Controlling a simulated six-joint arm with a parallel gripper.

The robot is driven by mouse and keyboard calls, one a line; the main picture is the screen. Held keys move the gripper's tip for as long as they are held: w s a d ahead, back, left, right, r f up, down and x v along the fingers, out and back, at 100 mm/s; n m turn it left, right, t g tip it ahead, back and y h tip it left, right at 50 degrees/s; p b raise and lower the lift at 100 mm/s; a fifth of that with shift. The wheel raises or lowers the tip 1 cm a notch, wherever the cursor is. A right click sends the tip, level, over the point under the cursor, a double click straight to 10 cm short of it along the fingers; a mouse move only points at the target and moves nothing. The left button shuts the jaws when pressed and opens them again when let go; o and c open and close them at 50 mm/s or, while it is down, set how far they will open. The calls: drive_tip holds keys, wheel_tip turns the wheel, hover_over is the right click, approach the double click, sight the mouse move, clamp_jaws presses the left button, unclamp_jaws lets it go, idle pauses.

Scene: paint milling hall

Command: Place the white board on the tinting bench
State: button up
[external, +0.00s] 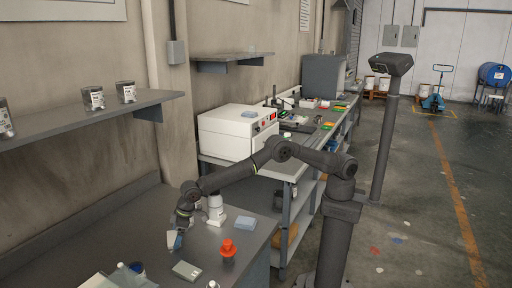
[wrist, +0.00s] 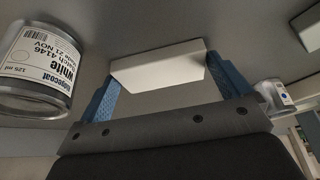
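My gripper (wrist: 160,90) has blue fingertips, one at each end of the white board (wrist: 158,63). The board spans the gap and appears to touch both fingers, so the gripper looks shut on it. In the external view my gripper (external: 175,240) points down, low over the grey bench in the foreground (external: 120,235). The board is too small there to make out clearly. I cannot tell from any label which bench is the tinting bench.
A can labelled White (wrist: 38,70) stands close left in the wrist view; a smaller can (wrist: 272,95) is right. A white machine (external: 228,132) stands on the farther bench.

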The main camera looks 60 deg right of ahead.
sight(172, 238)
drive_tip(key=v, duration=1.2)
drive_tip(key=shift+r, duration=0.15)
drive_tip(key=x, duration=1.2)
drive_tip(key=shift+f, duration=0.2)
wheel_tip(172, 238, up, 2)
drive_tip(key=shift+r, duration=0.6)
drive_tip(key=shift+f, duration=0.1)
